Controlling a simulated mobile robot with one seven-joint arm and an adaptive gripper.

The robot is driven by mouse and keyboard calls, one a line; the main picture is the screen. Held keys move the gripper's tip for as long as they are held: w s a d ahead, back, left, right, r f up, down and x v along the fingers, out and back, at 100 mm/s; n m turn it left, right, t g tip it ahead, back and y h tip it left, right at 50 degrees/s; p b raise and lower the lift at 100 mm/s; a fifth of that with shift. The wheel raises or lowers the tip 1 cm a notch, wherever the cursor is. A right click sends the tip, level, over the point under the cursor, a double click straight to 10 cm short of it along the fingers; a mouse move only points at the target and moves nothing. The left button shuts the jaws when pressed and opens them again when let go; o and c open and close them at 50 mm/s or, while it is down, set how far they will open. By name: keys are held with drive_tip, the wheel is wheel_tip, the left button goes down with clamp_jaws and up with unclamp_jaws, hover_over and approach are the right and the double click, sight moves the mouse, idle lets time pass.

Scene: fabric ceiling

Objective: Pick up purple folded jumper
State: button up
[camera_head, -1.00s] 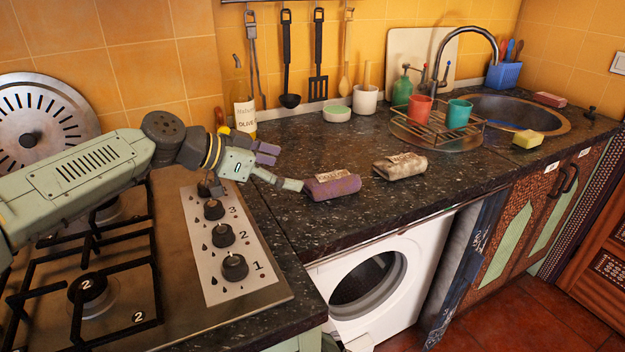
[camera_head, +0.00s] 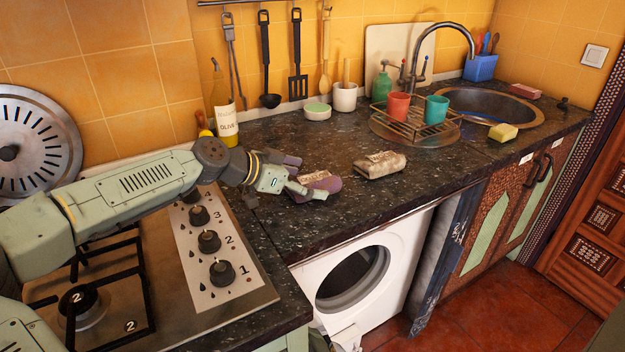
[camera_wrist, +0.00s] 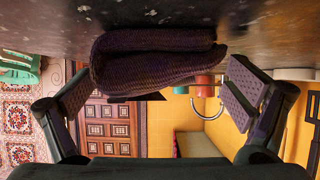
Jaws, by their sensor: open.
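The gripper's near finger hides part of the jumper in the head view.
A beige folded cloth (camera_head: 380,165) lies just right of the jumper. A wire rack (camera_head: 415,125) with a red cup (camera_head: 398,106) and a teal cup (camera_head: 436,110) stands beyond it. An oil bottle (camera_head: 224,115) is behind my gripper. Counter in front of the jumper is clear.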

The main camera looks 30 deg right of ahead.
drive_tip(key=shift+c, duration=0.4)
drive_tip(key=c, duration=1.1)
drive_tip(key=shift+c, duration=0.2)
